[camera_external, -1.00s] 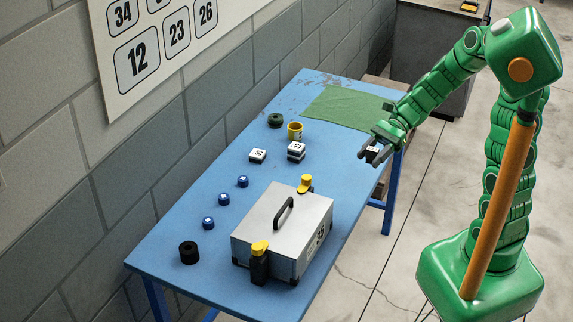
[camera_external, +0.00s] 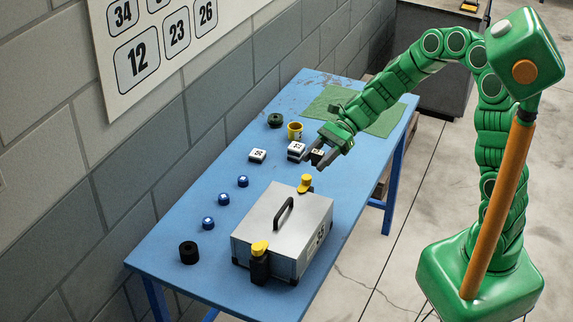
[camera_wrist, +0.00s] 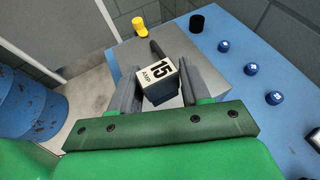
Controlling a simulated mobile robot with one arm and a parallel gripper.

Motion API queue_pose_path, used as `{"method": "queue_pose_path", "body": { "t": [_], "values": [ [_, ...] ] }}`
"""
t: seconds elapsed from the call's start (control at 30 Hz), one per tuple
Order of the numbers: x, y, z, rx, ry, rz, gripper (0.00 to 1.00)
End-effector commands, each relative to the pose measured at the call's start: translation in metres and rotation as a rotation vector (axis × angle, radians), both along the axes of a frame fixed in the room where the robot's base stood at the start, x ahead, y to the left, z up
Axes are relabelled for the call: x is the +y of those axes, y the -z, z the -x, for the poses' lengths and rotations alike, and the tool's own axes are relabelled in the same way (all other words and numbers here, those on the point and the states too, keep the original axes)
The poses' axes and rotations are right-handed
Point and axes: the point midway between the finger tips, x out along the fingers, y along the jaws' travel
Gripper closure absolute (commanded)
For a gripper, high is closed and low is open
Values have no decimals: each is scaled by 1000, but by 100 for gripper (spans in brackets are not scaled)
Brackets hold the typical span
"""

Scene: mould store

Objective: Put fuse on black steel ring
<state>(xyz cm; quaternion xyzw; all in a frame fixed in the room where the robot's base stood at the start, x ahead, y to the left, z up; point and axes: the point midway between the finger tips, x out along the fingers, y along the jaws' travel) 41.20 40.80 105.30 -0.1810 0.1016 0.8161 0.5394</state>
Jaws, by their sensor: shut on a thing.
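My gripper (camera_external: 314,160) is shut on a fuse (camera_external: 317,156), a dark block with a pale top. In the wrist view the fuse (camera_wrist: 157,84) reads "15 AMP" and sits between the fingers (camera_wrist: 157,68). The black steel ring (camera_external: 189,253) stands at the table's near left corner, well away from my gripper. The ring also shows at the top of the wrist view (camera_wrist: 197,24).
A grey case (camera_external: 272,222) with a handle and yellow-topped parts lies between my gripper and the ring. Three blue knobs (camera_external: 223,199) stand in a row.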

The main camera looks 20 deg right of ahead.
Motion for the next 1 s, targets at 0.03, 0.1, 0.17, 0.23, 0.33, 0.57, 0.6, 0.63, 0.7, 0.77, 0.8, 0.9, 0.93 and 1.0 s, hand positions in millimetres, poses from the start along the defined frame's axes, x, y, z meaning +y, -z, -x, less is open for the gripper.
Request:
{"method": "queue_pose_path", "body": {
  "t": [0.03,0.1,0.17,0.23,0.33,0.57,0.6,0.63,0.7,0.77,0.8,0.9,0.93,1.0],
  "values": [
    [12,0,2,-1,-6,0,83],
    [27,0,2,-1,-6,-1,83],
    [40,-1,2,-3,-6,-2,83],
    [55,-1,3,-4,-6,-3,83],
    [76,0,5,-4,-3,-2,83],
    [127,0,17,0,-3,-5,83],
    [135,-1,19,0,-2,-6,83],
    [142,-1,21,1,-2,-7,83],
    [157,-2,26,2,0,-9,83],
    [170,-2,30,2,0,-9,83],
    [178,-2,34,4,1,-9,83],
    [199,-1,43,10,2,-9,83],
    [206,-1,47,11,2,-9,83],
    [221,-2,54,14,2,-11,83]
  ]
}}
